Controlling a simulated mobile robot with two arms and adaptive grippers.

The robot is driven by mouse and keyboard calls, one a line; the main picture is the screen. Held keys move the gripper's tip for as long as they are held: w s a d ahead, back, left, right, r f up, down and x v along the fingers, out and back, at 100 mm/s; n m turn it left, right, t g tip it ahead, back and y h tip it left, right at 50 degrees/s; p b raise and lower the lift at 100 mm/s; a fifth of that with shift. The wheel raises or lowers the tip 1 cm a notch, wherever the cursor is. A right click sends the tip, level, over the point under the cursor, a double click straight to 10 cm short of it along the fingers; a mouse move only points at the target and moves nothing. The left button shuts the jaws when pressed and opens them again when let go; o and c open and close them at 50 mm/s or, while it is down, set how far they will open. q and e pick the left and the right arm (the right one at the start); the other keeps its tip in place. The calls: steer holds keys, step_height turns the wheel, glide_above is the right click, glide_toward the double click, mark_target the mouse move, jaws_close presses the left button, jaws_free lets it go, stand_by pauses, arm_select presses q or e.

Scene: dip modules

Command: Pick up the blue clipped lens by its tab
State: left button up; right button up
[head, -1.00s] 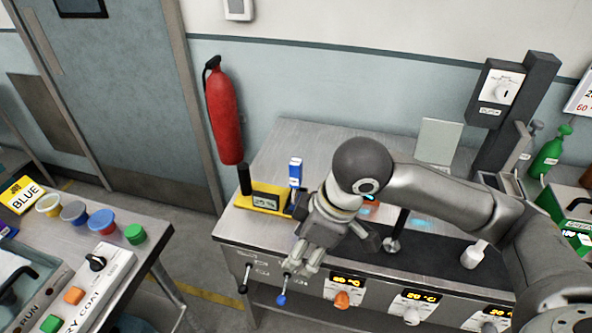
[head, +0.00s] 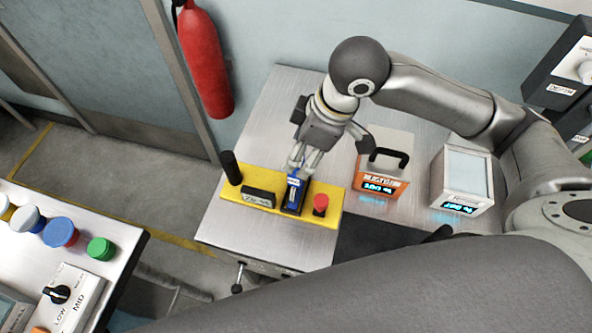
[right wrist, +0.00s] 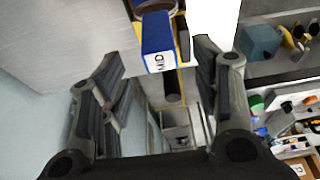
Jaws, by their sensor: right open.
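A blue block-shaped tab (head: 294,194) with a white label stands upright on the yellow base at the counter's left end. I cannot clearly make out a lens. My right gripper (head: 302,165) is just above and behind the tab, fingers pointing down. In the right wrist view the gripper (right wrist: 160,68) is open, with the tab between its fingertips and no clear contact. My left gripper is not in view.
The yellow base (head: 329,209) also carries a black post (head: 231,167), a small display (head: 258,197) and a red button (head: 321,203). An orange box with a black handle (head: 380,180) and a white box (head: 463,182) stand to the right. Bare counter (head: 235,228) lies in front.

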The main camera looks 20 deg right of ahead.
mark_target(296, 180)
steer(key=shift+s+x, duration=0.2)
steer(key=shift+x, duration=1.05)
steer(key=shift+a+f, duration=0.15)
steer(key=shift+f, duration=0.1)
steer(key=p+x, duration=0.1)
steer(key=x, duration=0.3)
steer(key=shift+w+f, duration=0.15)
steer(key=shift+w, duration=0.1)
steer(key=shift+f, duration=0.35)
steer(key=shift+a+f, duration=0.1)
steer(key=shift+f, duration=0.05)
steer(key=shift+c, duration=1)
steer(key=shift+w, duration=0.1)
steer(key=c, duration=0.9)
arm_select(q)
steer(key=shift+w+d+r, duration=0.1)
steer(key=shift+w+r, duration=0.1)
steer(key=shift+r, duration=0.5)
arm_select(e)
jaws_close()
